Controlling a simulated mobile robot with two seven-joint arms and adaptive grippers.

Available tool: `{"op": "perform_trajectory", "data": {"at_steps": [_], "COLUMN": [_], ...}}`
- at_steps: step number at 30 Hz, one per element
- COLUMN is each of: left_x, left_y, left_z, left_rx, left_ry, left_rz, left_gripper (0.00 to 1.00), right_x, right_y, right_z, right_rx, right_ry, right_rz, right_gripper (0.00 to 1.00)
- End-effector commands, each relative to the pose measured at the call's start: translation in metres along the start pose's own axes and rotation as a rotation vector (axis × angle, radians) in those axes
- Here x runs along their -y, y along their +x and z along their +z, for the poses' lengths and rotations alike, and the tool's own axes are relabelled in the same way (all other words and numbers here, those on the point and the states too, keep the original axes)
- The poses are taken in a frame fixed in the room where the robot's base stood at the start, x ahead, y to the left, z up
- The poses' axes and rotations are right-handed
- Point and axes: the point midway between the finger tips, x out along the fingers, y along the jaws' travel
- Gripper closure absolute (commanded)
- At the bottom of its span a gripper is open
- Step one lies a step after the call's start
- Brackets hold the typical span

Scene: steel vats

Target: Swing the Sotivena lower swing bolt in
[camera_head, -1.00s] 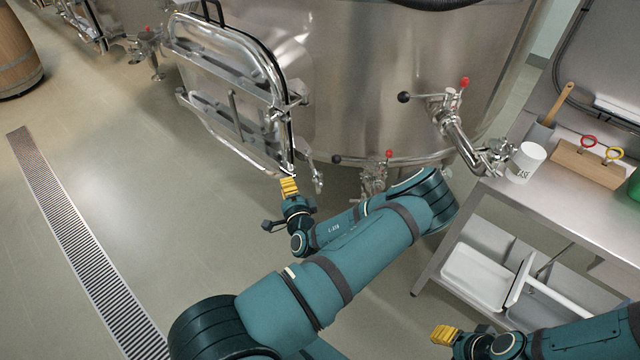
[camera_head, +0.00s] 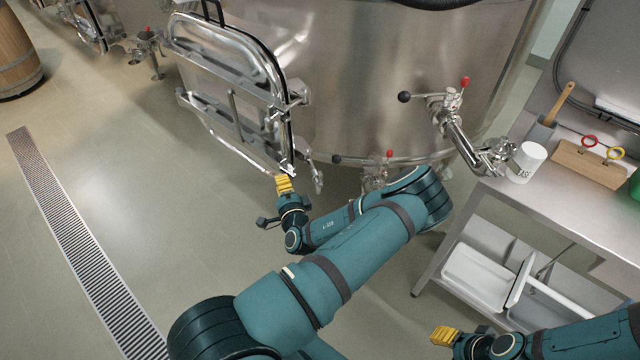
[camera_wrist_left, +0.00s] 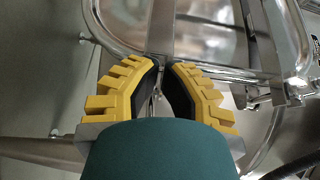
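The steel vat's manway door (camera_head: 222,85) stands swung out at the left in the head view, with its bars and lower edge showing. A jointed metal fitting, which looks like the lower swing bolt (camera_head: 318,178), hangs beside the door's lower right corner. My left gripper (camera_head: 284,183) is just below that corner, left of the fitting. In the left wrist view its yellow fingers (camera_wrist_left: 163,62) nearly meet at the tips in front of the door frame (camera_wrist_left: 125,45); I see nothing clearly held. My right gripper (camera_head: 445,335) is low at the right, apart from the vat; its finger gap is unclear.
A black-knobbed valve and pipe (camera_head: 450,120) stick out from the vat (camera_head: 380,70). A lower valve (camera_head: 378,172) sits behind my left arm. A steel table (camera_head: 545,200) with a white mug (camera_head: 526,162) is at the right.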

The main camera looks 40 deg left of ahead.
Motion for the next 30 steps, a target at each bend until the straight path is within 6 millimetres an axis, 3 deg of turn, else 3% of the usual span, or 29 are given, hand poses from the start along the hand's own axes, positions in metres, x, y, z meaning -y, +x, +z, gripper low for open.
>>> {"op": "perform_trajectory", "data": {"at_steps": [11,30], "left_x": [-0.001,0.000], "left_y": [-0.013,-0.070], "left_z": [-0.004,-0.004], "left_rx": [-0.001,-0.002], "left_ry": [0.001,0.002], "left_rz": [0.002,0.001], "left_gripper": [1.00,1.00], "right_x": [-0.001,-0.001], "right_y": [0.002,0.003], "right_z": [0.000,0.000], "right_rx": [0.000,0.000], "right_ry": [0.000,0.000], "right_rz": [0.000,0.000], "right_gripper": [0.53,0.53]}}
